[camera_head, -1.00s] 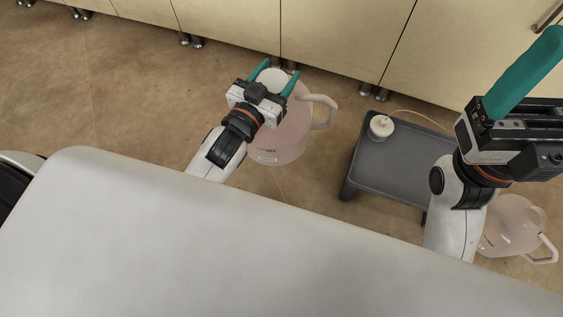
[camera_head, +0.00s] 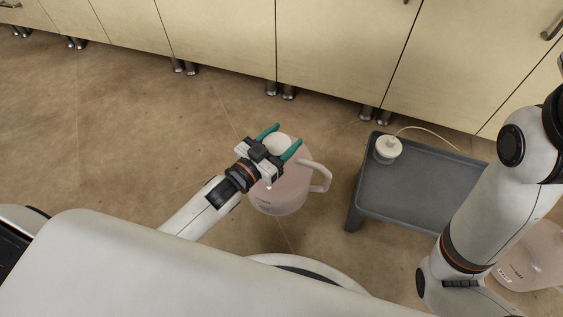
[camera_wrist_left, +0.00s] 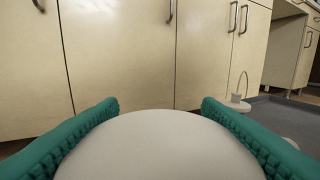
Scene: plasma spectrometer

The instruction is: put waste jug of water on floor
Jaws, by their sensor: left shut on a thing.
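A translucent pinkish jug (camera_head: 280,195) with a white lid (camera_head: 276,143) and a side handle (camera_head: 320,177) is upright left of the grey stand in the head view. My left gripper (camera_head: 279,140) is shut on the lid, its teal fingers on either side. The pale lid (camera_wrist_left: 160,145) fills the space between both fingers in the left wrist view. Whether the jug's base touches the brown floor (camera_head: 110,130) cannot be told. My right gripper is out of the head view; only its arm shows at the right.
A low grey stand (camera_head: 410,190) holds a white cap (camera_head: 388,150) with a thin tube. A second pinkish jug (camera_head: 530,262) stands on the floor at lower right, partly behind my right arm. Cream cabinets (camera_head: 330,45) line the back. Floor to the left is clear.

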